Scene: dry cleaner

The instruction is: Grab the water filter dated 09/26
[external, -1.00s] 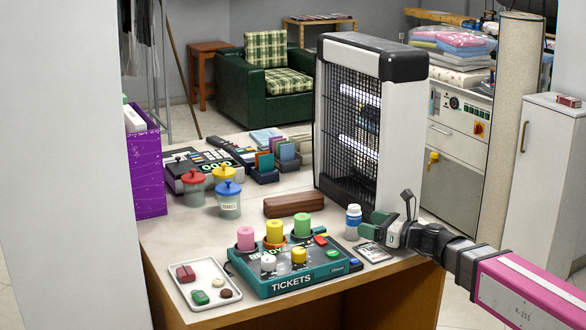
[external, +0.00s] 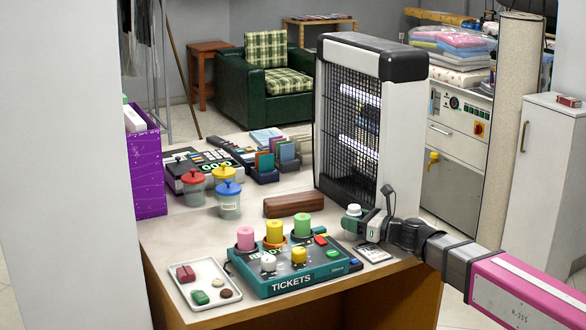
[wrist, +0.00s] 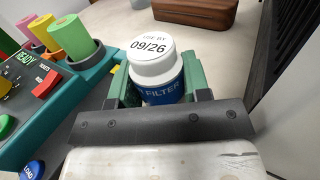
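The water filter bottle (wrist: 156,70) has a white cap printed "09/26" and a blue label reading "FILTER". In the wrist view it stands between my gripper's two green fingers (wrist: 160,92), one on each side. No clear gap shows, but I cannot tell whether they press on it. In the external view, the bottle's white cap (external: 354,209) shows at the desk's right front, and my gripper (external: 368,228) hides most of its body. The bottle looks upright on the desk.
The teal tickets console (external: 290,268) with colored rolls is left of the bottle. A brown case (external: 293,205) lies behind it. The tall black-grilled heater (external: 350,120) stands close behind my gripper.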

